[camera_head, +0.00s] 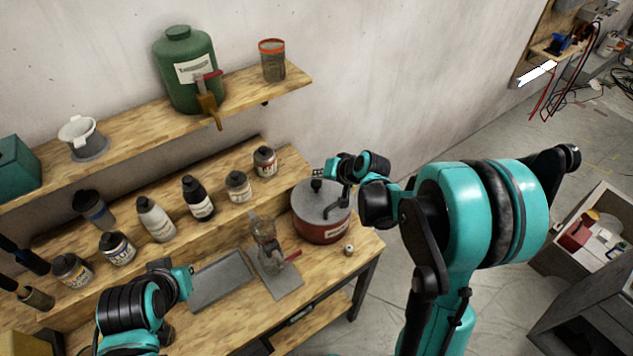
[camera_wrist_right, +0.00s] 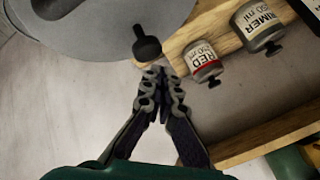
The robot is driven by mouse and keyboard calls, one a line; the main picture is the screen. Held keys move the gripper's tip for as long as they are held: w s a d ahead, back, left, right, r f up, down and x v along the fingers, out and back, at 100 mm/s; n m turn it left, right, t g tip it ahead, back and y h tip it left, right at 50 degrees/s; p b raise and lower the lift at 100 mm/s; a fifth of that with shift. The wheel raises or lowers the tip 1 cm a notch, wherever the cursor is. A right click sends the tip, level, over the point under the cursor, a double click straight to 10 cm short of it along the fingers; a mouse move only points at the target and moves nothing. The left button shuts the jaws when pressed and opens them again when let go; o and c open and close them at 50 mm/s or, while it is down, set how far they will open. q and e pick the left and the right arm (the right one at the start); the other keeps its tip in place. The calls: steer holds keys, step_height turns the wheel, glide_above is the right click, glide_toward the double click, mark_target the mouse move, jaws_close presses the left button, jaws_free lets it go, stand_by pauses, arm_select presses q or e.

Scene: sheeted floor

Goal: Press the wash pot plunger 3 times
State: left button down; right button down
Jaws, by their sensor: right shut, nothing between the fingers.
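The wash pot (camera_head: 322,230) is red with a grey lid and stands at the right end of the workbench. Its black plunger knob (camera_head: 316,185) rises from the lid. In the right wrist view the grey lid (camera_wrist_right: 115,28) fills the upper left, and the black plunger (camera_wrist_right: 146,46) shows just beyond the fingertips. My right gripper (camera_wrist_right: 160,76) is shut and empty, close to the plunger; whether it touches is unclear. In the head view my right gripper (camera_head: 322,174) is over the lid. My left gripper (camera_head: 187,282) is low over the bench's front left; its fingers are unclear.
Several paint bottles (camera_head: 198,201) line the stepped bench behind a grey tray (camera_head: 222,280). A glass-like device (camera_head: 268,250) stands left of the pot, and a small round item (camera_head: 348,249) lies before it. A green tank (camera_head: 185,75) sits on the upper shelf.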

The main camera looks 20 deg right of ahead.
mark_target(316, 182)
steer(key=shift+f+b, duration=0.4)
steer(key=shift+b, duration=0.1)
steer(key=shift+f+b, duration=1.1)
steer(key=shift+f, duration=0.15)
stand_by(1.1)
steer(key=shift+r, duration=0.1)
steer(key=shift+r+p, duration=1.05)
steer(key=shift+r, duration=0.5)
steer(key=shift+r+p, duration=1.9)
steer(key=shift+r, duration=0.7)
steer(key=shift+f, duration=0.1)
